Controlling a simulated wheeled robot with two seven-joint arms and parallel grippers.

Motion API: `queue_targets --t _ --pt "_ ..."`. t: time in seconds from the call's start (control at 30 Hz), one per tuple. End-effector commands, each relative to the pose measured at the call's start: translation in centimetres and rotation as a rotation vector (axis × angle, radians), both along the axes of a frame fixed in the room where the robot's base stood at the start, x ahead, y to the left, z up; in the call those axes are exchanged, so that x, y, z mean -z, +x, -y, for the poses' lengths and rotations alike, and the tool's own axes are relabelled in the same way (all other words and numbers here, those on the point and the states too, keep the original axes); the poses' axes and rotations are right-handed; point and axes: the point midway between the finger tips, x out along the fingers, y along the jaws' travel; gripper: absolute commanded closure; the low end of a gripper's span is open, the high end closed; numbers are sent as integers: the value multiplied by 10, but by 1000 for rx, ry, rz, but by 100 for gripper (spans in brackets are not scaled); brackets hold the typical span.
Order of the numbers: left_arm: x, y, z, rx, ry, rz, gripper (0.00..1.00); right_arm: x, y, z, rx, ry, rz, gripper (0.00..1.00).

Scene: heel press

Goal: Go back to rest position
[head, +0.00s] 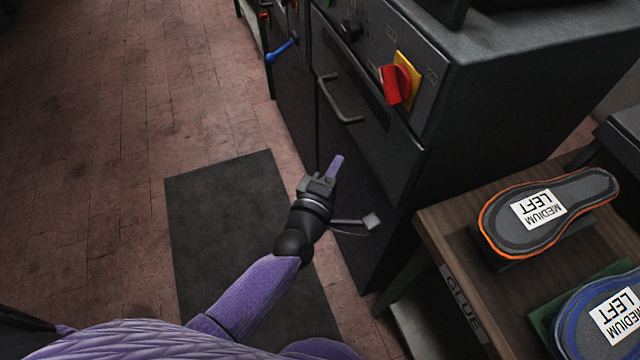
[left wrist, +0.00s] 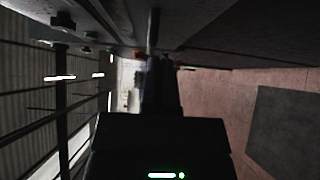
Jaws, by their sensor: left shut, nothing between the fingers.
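My left gripper (head: 335,168) is shut and empty in the head view. It is in front of the dark press cabinet (head: 375,160), over the floor mat, below the cabinet's bar handle. In the left wrist view the shut fingers (left wrist: 160,75) point away from the camera, with a dark surface close above them. My right gripper is in neither view.
The cabinet has a bar handle (head: 340,100) and a red rotary switch (head: 397,84) on yellow. At right, a wooden table (head: 450,235) holds an orange-edged insole (head: 575,205) and a blue-edged one (head: 575,325), both labelled MEDIUM LEFT. A dark mat (head: 220,220) lies on open brick floor.

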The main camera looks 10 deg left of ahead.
Motion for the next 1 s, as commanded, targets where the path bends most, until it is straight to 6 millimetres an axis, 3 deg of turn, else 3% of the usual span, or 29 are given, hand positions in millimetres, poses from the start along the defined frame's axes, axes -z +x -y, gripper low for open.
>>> queue_targets --t 0.23,0.5,0.57,0.7,0.87,1.0 --pt "-1 -42 -8 1 1 -2 100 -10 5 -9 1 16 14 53" --pt "0 -53 -5 31 38 -14 100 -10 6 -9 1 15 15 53" --pt "1 -60 4 107 140 -49 100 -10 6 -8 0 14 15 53" --pt "11 -97 20 382 575 -180 100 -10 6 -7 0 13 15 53" --pt "23 -139 2 599 961 -332 100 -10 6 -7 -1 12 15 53" --pt "26 -172 -24 741 1196 -467 100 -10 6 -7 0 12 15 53"
